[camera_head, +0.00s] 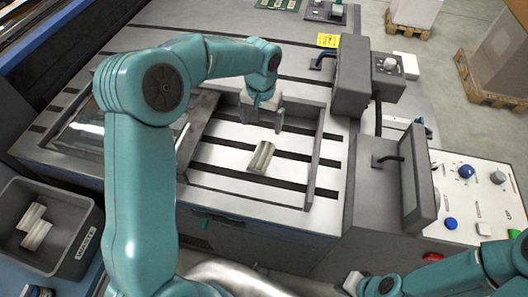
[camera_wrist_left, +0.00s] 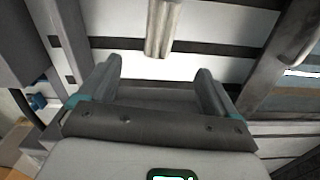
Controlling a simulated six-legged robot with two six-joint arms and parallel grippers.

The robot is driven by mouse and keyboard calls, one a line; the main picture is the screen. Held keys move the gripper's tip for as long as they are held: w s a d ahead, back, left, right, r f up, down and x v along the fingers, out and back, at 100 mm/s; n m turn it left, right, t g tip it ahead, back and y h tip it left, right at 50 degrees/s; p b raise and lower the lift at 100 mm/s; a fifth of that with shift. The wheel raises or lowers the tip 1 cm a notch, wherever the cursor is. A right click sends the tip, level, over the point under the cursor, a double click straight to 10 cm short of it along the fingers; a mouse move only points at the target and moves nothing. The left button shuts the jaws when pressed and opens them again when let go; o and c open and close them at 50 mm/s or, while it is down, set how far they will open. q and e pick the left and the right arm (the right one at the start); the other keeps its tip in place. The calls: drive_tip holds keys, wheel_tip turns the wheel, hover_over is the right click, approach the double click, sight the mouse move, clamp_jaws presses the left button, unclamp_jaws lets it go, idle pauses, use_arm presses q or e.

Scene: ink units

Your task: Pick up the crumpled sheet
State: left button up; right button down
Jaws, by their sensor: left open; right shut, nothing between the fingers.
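The crumpled sheet (camera_head: 261,157) is pale and creased and lies on the slatted machine bed inside a grey frame. It also shows at the top of the left wrist view (camera_wrist_left: 160,26), partly cut off by the picture edge. My left gripper (camera_head: 262,121) is open above the bed, just behind the sheet in the head view. Its spread fingers also show in the left wrist view (camera_wrist_left: 156,72), with nothing between them and the sheet beyond their tips. My right gripper (camera_head: 354,283) is shut and empty at the bottom of the head view, far from the sheet.
A grey waste bin (camera_head: 86,240) at the left holds crumpled sheets (camera_head: 35,228). Grey frame bars (camera_head: 316,155) border the sheet's area. A dark upright block (camera_head: 351,75) and a control panel (camera_head: 475,195) with buttons stand to the right. The bed around the sheet is clear.

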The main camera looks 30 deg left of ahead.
use_arm(q)
drive_tip(key=p, duration=0.1)
hover_over(261, 154)
wheel_tip(261, 154, down, 9)
drive_tip(key=shift+w+r, duration=0.1)
drive_tip(key=shift+s+a+f+p, duration=0.1)
drive_tip(key=shift+s+f+p, duration=0.2)
drive_tip(key=shift+f, duration=0.15)
drive_tip(key=f, duration=0.1)
drive_tip(key=f+p, duration=0.1)
drive_tip(key=f, duration=0.2)
drive_tip(key=shift+w+p, duration=0.3)
drive_tip(key=shift+w, duration=0.05)
drive_tip(key=shift+f, duration=0.55)
drive_tip(key=shift+s, duration=0.15)
drive_tip(key=c, duration=1)
drive_tip(key=shift+c, duration=0.6)
